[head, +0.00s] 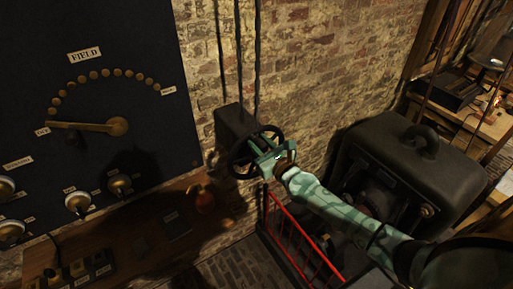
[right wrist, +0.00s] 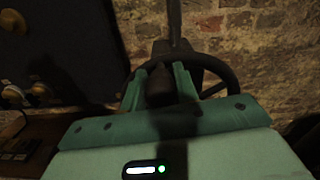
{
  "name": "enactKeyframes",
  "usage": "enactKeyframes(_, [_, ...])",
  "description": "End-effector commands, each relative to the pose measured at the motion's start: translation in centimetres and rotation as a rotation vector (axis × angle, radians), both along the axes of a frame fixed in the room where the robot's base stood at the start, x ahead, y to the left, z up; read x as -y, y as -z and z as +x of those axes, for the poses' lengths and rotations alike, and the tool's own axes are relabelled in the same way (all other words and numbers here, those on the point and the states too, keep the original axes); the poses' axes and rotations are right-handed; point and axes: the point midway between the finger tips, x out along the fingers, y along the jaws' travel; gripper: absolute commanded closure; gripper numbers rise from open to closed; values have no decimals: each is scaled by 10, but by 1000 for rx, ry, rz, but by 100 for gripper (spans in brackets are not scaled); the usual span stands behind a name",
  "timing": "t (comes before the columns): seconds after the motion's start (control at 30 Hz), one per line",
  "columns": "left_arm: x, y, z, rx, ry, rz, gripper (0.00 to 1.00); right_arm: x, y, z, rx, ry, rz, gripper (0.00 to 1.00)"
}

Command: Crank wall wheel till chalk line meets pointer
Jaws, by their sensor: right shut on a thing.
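The dark wall wheel (head: 233,163) stands in front of the brick wall, beside a dark box (head: 234,122) with pipes rising from it. My right gripper (head: 268,157) reaches it from the lower right and covers part of it. In the right wrist view, the wheel's rim (right wrist: 222,68) curves behind my green fingers (right wrist: 161,78). The fingers are shut on a dark knob-like handle (right wrist: 160,92) at the wheel. I cannot make out a chalk line or a pointer on the wheel; shadow and my gripper obscure it. My left gripper is not in view.
A dark FIELD panel (head: 150,60) with a brass lever (head: 118,126) is at the left. A red railing (head: 300,235) runs below my right arm. A bulky dark machine (head: 440,155) stands to the right.

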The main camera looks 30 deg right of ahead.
Motion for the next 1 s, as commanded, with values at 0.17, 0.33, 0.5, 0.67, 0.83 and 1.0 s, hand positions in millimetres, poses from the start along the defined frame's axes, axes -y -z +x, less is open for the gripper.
enactKeyframes(0.17, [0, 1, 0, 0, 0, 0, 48, 5, -1, 1, 0, 6, 23, 100])
enactKeyframes(0.33, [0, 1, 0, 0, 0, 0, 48, 6, -1, 1, -2, 5, 27, 100])
enactKeyframes(0.5, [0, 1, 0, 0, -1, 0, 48, 6, -1, 1, -2, 5, 26, 100])
enactKeyframes(0.67, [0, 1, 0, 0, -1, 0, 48, 5, 0, 0, -2, 5, 26, 48])
enactKeyframes(0.83, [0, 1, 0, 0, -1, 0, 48, 4, 0, 0, -4, 2, 26, 48])
enactKeyframes(1.0, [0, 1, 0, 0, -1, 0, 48, 4, 1, -6, -5, 1, 26, 48])
